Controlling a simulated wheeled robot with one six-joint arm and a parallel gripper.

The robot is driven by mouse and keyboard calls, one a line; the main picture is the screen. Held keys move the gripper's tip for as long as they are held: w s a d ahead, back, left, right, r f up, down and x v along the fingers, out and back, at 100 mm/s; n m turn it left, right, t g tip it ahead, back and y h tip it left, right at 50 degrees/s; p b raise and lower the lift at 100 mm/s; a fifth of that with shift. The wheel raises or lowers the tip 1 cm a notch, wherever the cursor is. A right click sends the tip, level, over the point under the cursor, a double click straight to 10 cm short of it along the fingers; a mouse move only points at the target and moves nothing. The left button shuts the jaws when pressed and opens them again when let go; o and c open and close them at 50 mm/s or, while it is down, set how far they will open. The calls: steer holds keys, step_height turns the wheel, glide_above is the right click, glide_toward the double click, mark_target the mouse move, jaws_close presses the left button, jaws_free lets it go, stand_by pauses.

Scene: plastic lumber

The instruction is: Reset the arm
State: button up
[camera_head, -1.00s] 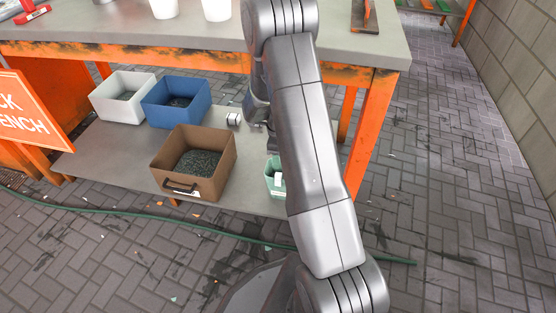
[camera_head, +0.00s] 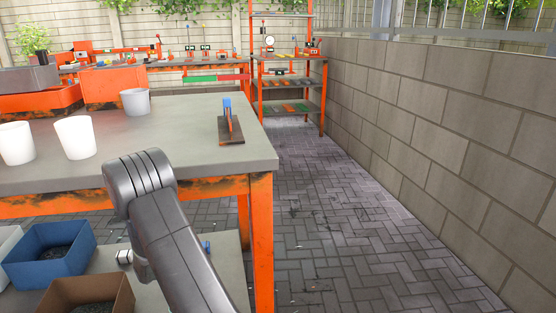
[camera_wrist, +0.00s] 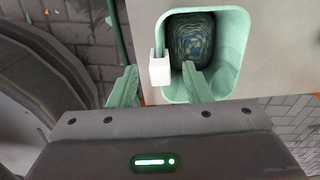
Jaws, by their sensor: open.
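My arm (camera_head: 160,215) rises at the lower left of the head view, bent at a joint level with the workbench edge. My gripper is hidden in the head view. In the wrist view my gripper (camera_wrist: 158,85) is open, its two green fingers apart with nothing held between them. The pale green bin (camera_wrist: 237,40) lies just beyond the fingertips. The right finger overlaps the bin's near side, and the left finger is outside it. A white piece (camera_wrist: 160,68) shows at the bin's left rim, between the fingers. A dark patterned content (camera_wrist: 192,38) lies in the bin.
The workbench (camera_head: 200,155) carries white cups (camera_head: 75,137), a grey cup (camera_head: 135,101) and a trowel-like tool (camera_head: 230,125). A blue bin (camera_head: 48,255) and a brown bin (camera_head: 85,295) stand on the lower shelf. Paved floor (camera_head: 350,230) is free towards the block wall (camera_head: 440,140).

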step_height(320, 180, down, 3)
steer(key=shift+f+b, duration=0.15)
steer(key=shift+b, duration=0.3)
steer(key=shift+r, duration=0.7)
steer(key=shift+r+p, duration=0.4)
steer(key=shift+r, duration=0.15)
steer(key=shift+f, duration=0.15)
